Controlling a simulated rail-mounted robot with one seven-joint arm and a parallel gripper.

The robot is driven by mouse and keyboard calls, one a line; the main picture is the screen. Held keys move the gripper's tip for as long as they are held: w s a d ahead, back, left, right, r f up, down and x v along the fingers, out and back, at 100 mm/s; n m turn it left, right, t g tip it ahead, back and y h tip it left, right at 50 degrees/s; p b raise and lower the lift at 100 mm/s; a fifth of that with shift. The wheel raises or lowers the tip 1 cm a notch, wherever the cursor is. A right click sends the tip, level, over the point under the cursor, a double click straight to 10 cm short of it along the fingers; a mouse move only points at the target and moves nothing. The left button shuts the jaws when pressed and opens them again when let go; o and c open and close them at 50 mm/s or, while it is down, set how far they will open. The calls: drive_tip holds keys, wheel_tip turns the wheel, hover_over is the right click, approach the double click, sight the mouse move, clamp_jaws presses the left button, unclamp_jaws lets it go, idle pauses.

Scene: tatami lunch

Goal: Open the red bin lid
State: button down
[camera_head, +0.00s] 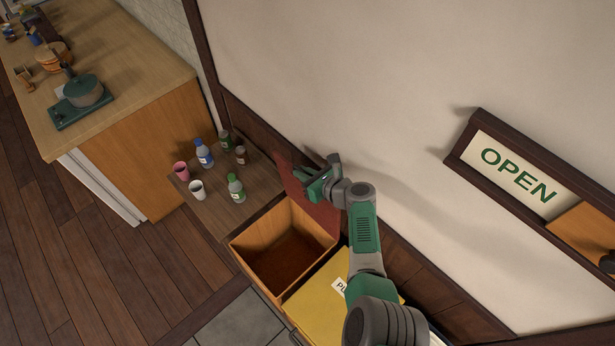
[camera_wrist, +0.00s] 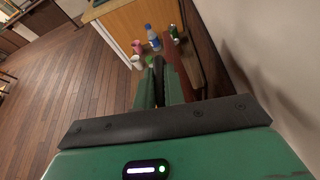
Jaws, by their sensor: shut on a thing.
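The red lid (camera_head: 325,213) stands raised on the wall side of the open wooden bin (camera_head: 258,237). The bin's inside shows and looks empty. My gripper (camera_head: 310,183) is at the lid's upper part and is shut on it. The arm hides some of the lid. In the wrist view the fingers (camera_wrist: 158,72) are close together, with the red lid (camera_wrist: 187,65) just to their right. The exact contact is hard to see.
A yellow lid (camera_head: 318,298) with a partly hidden label lies shut beside the open bin. A small table (camera_head: 233,213) with several bottles and two cups stands left of it. The wall with an OPEN sign (camera_head: 520,172) runs close along the right.

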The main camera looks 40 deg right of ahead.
drive_tip(key=shift+s+a+f, duration=0.1)
drive_tip(key=shift+f, duration=0.15)
drive_tip(key=c, duration=1.5)
unclamp_jaws()
drive_tip(key=shift+r+p, duration=0.3)
drive_tip(key=p+v, duration=0.4)
drive_tip(key=v, duration=0.3)
drive_tip(key=shift+s+f, duration=0.1)
drive_tip(key=shift+s, duration=0.2)
